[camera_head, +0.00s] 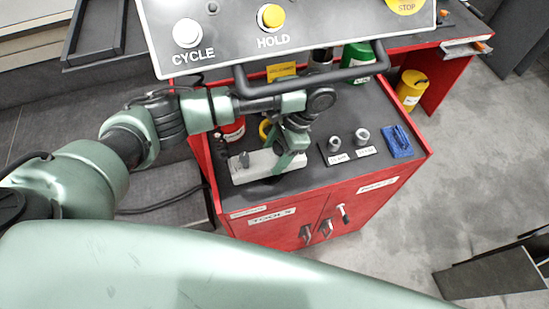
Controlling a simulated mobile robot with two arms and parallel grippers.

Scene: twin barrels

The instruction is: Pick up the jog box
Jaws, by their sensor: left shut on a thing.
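A white box with a dark knob (242,170) lies on the dark top of the red tool cabinet, near its left front corner. It seems to be the jog box; I see no label on it. My left gripper (285,162) points down at the right part of this box and is shut on it. The fingers cover some of the box, and their exact contact is small in the picture. The box appears to rest on the cabinet top. My right gripper is not in view.
A large control panel (225,35) with CYCLE, HOLD and STOP buttons and a black handle (350,75) hangs over the cabinet (290,222). Two metal fittings (362,137) and a blue item (398,142) lie right of the box. A yellow container (411,90) stands behind.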

